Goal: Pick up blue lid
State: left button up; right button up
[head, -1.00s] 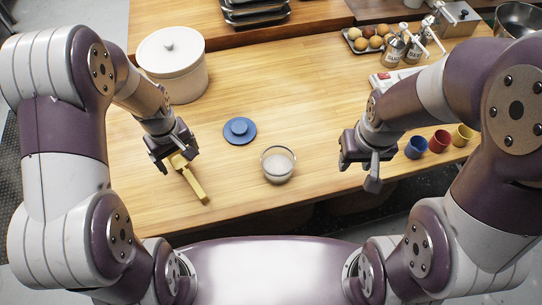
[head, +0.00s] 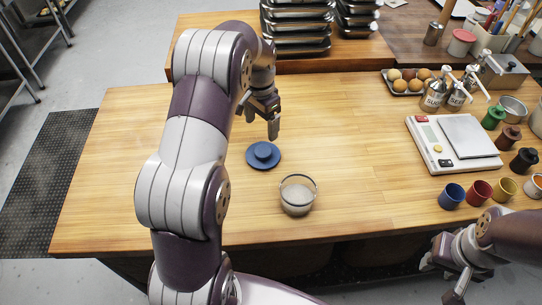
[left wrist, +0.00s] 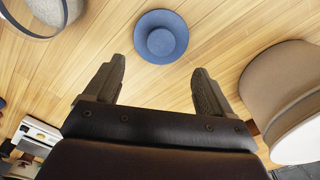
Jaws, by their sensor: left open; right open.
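The blue lid (head: 263,155) is round with a raised round knob and lies flat on the wooden table. It also shows in the left wrist view (left wrist: 161,37), beyond and between the fingertips. My left gripper (head: 262,119) is open and empty, above the table just behind the lid and apart from it. Its two fingers also show in the left wrist view (left wrist: 158,70). My right gripper (head: 452,277) is open and empty at the table's front right edge, far from the lid.
A glass bowl (head: 298,195) stands right of and nearer than the lid. A scale (head: 455,143) and a row of cups, including a blue cup (head: 451,196), are at the right. Trays (head: 297,30) are stacked behind. A beige pot (left wrist: 290,95) shows at right in the wrist view.

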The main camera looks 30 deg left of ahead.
pick_arm(q)
jog(key=p, duration=0.1)
send_over(262, 151)
notch_tip(262, 151, down, 5)
jog(key=shift+s+d+f, duration=0.1)
jog(key=shift+d+f, duration=0.05)
notch_tip(262, 151, down, 5)
jog(key=shift+f+p, duration=0.1)
jog(key=shift+p, duration=0.7)
jog(key=shift+f, duration=0.3)
jog(key=c, duration=1.1)
